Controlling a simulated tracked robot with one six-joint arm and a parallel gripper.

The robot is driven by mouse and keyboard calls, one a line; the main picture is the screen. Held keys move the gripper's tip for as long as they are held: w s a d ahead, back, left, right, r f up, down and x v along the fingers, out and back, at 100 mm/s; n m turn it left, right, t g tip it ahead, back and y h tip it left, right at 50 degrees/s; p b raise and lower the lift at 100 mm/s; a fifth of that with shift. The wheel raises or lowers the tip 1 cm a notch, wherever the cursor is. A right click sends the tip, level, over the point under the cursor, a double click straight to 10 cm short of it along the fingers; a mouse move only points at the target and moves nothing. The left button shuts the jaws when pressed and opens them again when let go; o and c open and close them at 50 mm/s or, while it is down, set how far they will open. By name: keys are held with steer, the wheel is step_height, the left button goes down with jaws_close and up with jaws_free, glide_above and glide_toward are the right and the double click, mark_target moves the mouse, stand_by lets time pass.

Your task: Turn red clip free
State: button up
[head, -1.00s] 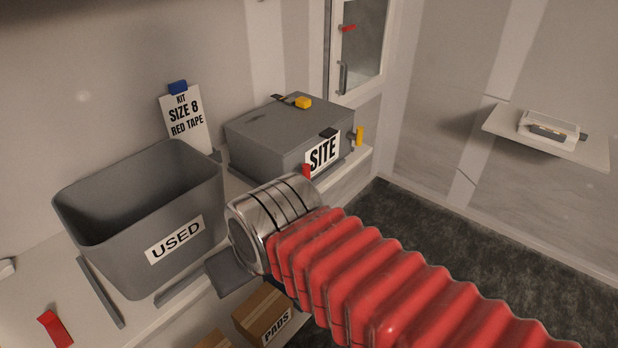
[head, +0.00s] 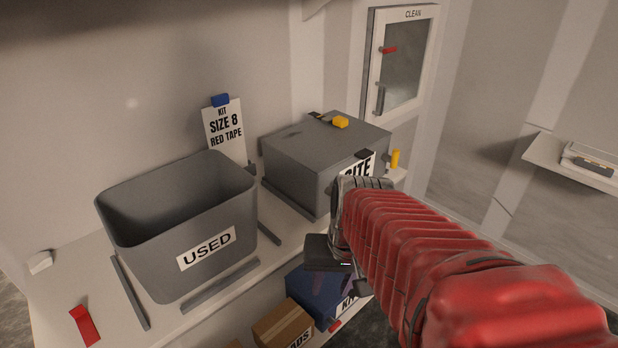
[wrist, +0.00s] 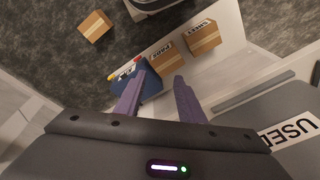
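A grey SITE box (head: 318,150) stands on the bench. A yellow clip (head: 341,122) is on its lid and another yellow piece (head: 396,158) is at its right end. The red piece at its near corner is hidden behind my arm now. A blue kit box (head: 312,296) below the bench has a red clip (head: 335,326) on its lower front edge. My gripper (wrist: 159,78) is open and empty, pointing down over the bench front.
A grey USED bin (head: 180,255) fills the left of the bench. A red strip (head: 85,326) lies at its left front. A cardboard PADS box (head: 283,325) sits below the bench.

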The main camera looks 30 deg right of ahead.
steer(key=d+f+m+t+y, duration=0.3)
steer(key=d+f+m+y, duration=0.5)
steer(key=m, duration=0.6)
steer(key=w+d+r+m+t, duration=0.3)
steer(key=d+r+m+t, duration=0.2)
steer(key=d+r, duration=0.1)
steer(key=w+d+r+m+t+h, duration=0.1)
steer(key=w+d+r+m+t, duration=0.2)
steer(key=d+r+m+t, duration=0.3)
steer(key=shift+d, duration=0.55)
steer(key=shift+w, duration=0.1)
steer(key=x, duration=1.3)
steer(key=shift+w+r, duration=0.1)
steer(key=shift+w, duration=0.25)
steer(key=shift+c, duration=0.2)
jaws_close()
